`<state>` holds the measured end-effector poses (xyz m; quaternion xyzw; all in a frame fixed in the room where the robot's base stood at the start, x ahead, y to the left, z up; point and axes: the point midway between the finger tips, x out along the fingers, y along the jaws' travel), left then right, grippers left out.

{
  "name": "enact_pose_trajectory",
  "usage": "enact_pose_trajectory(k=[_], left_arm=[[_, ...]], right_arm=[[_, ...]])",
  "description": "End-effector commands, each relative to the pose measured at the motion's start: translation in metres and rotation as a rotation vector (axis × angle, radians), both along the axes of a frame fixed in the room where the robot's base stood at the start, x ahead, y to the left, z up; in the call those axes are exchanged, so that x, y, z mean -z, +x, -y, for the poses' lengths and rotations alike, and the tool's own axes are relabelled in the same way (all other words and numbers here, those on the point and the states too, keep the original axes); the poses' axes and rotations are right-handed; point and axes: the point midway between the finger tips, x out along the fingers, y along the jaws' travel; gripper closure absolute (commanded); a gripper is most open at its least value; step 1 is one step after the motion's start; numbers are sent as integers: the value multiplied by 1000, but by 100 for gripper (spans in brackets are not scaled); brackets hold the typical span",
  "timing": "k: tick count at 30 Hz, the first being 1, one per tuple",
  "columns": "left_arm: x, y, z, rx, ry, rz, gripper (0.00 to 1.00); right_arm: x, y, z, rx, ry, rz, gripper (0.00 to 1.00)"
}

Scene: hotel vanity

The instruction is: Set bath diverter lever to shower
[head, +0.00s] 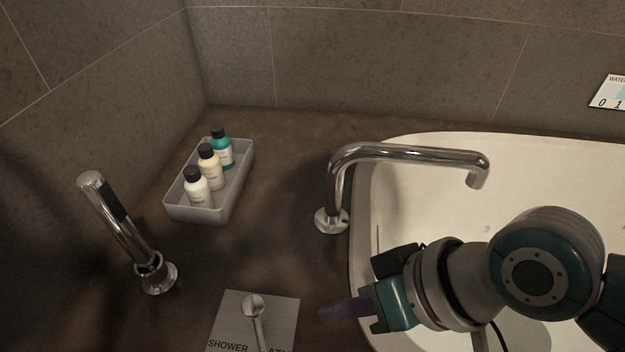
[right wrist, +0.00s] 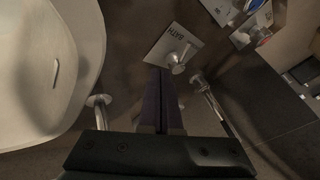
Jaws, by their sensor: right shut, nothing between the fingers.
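The diverter is a brushed metal plate (head: 283,309) at the bottom edge of the head view, lettered SHOWER on the left and BATH on the right. Its chrome lever (head: 257,328) runs from a round knob down and slightly right, covering the start of the BATH lettering. The lever's end is cut off by the frame. In the right wrist view the plate (right wrist: 160,51) and lever (right wrist: 177,67) show just beyond the fingertips. My right gripper (head: 323,313) is shut and empty, right of the plate and apart from the lever in the head view. My left gripper is not in view.
A chrome spout (head: 410,152) arches over the white basin (head: 395,226) at right. A hand shower (head: 118,222) stands at left. A grey tray (head: 245,170) with several bottles sits behind. Bare dark counter lies between the tray and plate.

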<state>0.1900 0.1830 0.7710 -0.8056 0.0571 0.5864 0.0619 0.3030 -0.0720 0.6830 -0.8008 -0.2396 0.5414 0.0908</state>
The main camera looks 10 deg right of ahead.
Motion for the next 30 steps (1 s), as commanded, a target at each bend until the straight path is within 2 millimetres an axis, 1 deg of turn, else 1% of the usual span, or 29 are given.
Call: enact_pose_trajectory(k=[1, 3, 6, 9, 10, 12, 15, 18, 30], left_arm=[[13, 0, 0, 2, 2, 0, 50], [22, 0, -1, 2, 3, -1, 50], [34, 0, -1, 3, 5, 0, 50], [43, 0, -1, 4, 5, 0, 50], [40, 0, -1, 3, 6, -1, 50], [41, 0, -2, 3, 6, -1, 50], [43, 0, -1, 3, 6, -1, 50], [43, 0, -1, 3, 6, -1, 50], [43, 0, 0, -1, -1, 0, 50]], right_arm=[[16, 4, -7, -1, 2, 0, 100], [29, 8, -14, -1, 2, -1, 100], [47, 15, -24, 0, 1, -1, 100], [59, 19, -35, -2, 1, -1, 100], [56, 17, -41, -3, 4, 0, 100], [56, 16, -52, -3, 2, 0, 100], [58, 14, -61, -2, 0, 0, 100], [58, 14, -67, 0, 0, -1, 100], [58, 13, -69, 0, -1, -1, 100]])
